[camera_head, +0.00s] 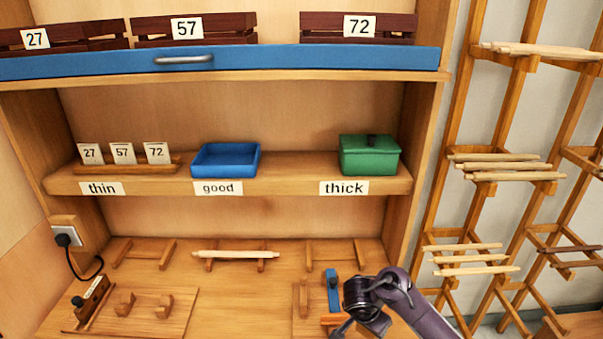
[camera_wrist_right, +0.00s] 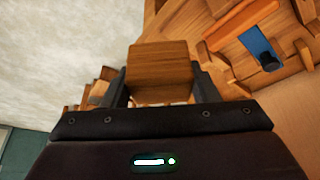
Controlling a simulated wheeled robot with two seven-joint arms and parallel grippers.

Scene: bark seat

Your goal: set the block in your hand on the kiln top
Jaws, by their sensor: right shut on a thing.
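A brown wooden block (camera_wrist_right: 160,68) sits between the two dark fingers of my right gripper (camera_wrist_right: 159,84) in the right wrist view. The gripper is shut on it. In the head view my right gripper (camera_head: 362,324) is at the bottom edge, over the right front of the workbench; the block cannot be made out there. I cannot identify a kiln or its top in either view. My left gripper is not in view.
A blue piece (camera_head: 333,291) lies beside the right gripper on the bench. A pale rod (camera_head: 236,254) rests on wooden supports. The shelf holds a blue tray (camera_head: 225,160), a green box (camera_head: 369,156) and numbered cards (camera_head: 123,153). A rod rack (camera_head: 505,172) stands at right.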

